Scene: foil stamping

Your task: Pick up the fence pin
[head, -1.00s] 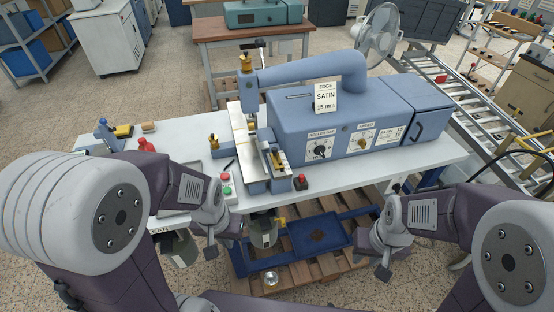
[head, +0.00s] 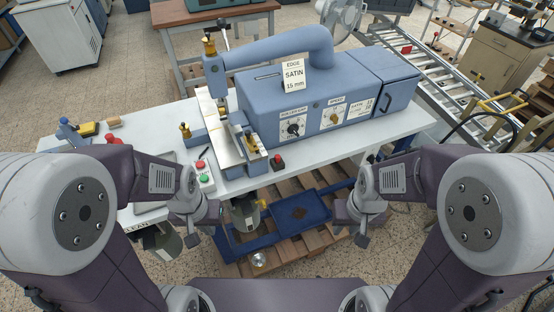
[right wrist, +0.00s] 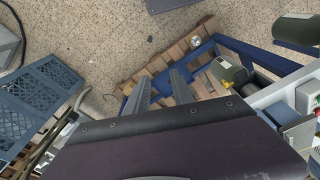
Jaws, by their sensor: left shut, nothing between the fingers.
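I cannot tell for sure which piece is the fence pin. A brass-knobbed pin (head: 185,130) stands upright on a blue block at the left of the blue stamping machine (head: 300,100). Another brass knob (head: 250,143) sits on the machine's front guide, and a small dark rod (head: 203,153) lies on the white bench. My left gripper (head: 191,240) is shut and empty, hanging at the bench's front edge, apart from these pieces. My right gripper (head: 362,242) is in front of the bench, to the right; its fingers stand apart and empty in the right wrist view (right wrist: 160,92).
The white bench (head: 400,130) has free surface along its front right. A button box (head: 204,172) and a red knob (head: 277,161) sit near its front edge. A blue frame (head: 300,208) and a pallet lie below. A roller conveyor (head: 440,90) stands at right.

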